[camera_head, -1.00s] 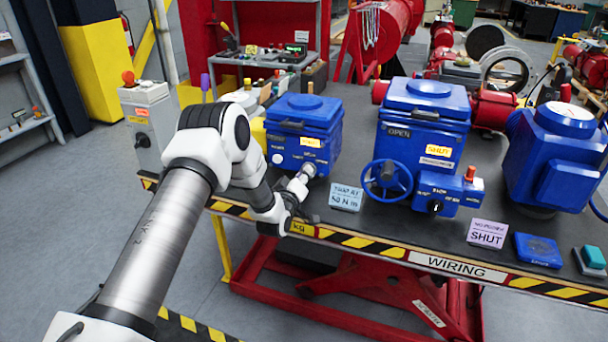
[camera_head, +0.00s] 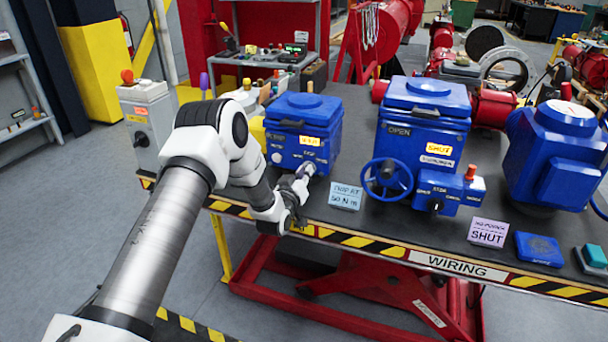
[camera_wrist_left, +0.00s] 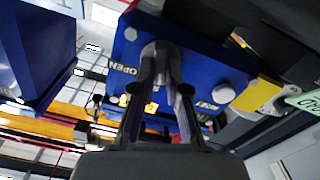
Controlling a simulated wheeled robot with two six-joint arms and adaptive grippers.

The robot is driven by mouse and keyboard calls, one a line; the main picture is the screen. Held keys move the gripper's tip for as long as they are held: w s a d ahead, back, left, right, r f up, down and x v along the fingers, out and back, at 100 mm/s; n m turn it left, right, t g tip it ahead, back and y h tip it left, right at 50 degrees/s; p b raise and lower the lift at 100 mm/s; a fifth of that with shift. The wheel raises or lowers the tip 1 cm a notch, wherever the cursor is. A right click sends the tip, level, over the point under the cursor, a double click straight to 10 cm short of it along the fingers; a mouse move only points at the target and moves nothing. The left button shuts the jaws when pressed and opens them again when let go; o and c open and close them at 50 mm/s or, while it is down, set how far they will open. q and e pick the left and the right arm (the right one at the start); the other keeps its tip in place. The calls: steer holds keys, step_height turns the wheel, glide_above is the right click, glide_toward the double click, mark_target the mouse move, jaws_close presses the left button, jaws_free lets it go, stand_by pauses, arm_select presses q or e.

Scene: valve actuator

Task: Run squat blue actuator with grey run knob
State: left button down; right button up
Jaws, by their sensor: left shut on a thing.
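The squat blue actuator (camera_head: 302,128) stands at the left of the bench, with a yellow label and a white round button on its front. My left gripper (camera_head: 308,170) is at the lower right of its front face, shut on the grey run knob. In the left wrist view the gripper (camera_wrist_left: 160,85) has its fingers around the grey knob (camera_wrist_left: 160,52), in front of the blue face (camera_wrist_left: 205,65). The fingers hide much of the knob, so its setting cannot be read. My right gripper is not in view.
A taller blue actuator (camera_head: 425,110) with a blue handwheel (camera_head: 386,180) stands to the right. A card (camera_head: 346,196) reading a 50 N m figure stands between them. A third blue actuator (camera_head: 555,150) is at far right. A grey switch box (camera_head: 147,122) is at left.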

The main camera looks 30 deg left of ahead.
arm_select(q)
steer(key=shift+d+m, duration=0.1)
steer(key=shift+m, duration=1.8)
steer(key=c, duration=1.2)
jaws_free()
steer(key=v, duration=1.2)
